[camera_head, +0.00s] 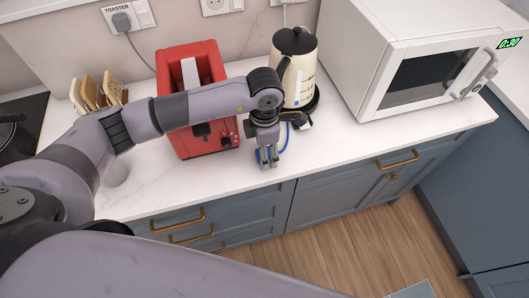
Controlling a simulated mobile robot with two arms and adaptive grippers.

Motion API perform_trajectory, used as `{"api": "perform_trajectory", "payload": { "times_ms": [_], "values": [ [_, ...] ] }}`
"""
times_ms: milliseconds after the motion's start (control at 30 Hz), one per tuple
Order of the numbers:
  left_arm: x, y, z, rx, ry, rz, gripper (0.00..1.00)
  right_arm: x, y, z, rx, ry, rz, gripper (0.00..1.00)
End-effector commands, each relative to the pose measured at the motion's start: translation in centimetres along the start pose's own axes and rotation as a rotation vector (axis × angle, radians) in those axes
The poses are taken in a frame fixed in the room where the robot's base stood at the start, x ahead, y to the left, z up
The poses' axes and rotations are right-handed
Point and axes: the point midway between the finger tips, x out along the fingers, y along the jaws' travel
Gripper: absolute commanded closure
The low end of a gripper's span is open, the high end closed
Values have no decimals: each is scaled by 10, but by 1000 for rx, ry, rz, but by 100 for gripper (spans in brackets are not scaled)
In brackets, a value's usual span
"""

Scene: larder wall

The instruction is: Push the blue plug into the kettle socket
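My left gripper (268,158) hangs over the front of the white counter, below and in front of the kettle, with its fingers pointing toward the counter edge. The fingers are small and close together, and I cannot tell whether they hold anything. A blue cord (286,138) curves beside the gripper. I cannot make out the blue plug itself. The cream kettle (299,80) with a black lid stands on its dark base behind the gripper. A wall socket (218,5) shows at the top, partly cut off. No kettle label is visible. My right gripper is out of view.
A red toaster (205,142) stands left of the kettle, partly behind my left arm. Its grey plug (122,22) sits in the socket labelled TOASTER. A white microwave (400,70) stands at right. A rack (97,92) is at left. The counter before the microwave is clear.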

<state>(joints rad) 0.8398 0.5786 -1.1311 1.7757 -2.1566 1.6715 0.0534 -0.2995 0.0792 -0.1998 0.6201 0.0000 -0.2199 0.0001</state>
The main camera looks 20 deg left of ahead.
Motion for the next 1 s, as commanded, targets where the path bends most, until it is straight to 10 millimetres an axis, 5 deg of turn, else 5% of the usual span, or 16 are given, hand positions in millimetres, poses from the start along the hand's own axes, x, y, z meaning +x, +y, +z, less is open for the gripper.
{"api": "perform_trajectory", "payload": {
  "times_ms": [800, 1000],
  "values": [
    [-1, 0, 0, 0, 0, 0, 91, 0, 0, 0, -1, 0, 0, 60],
    [-1, 0, 0, 0, -1, 0, 92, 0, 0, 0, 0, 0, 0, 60]
  ]
}}
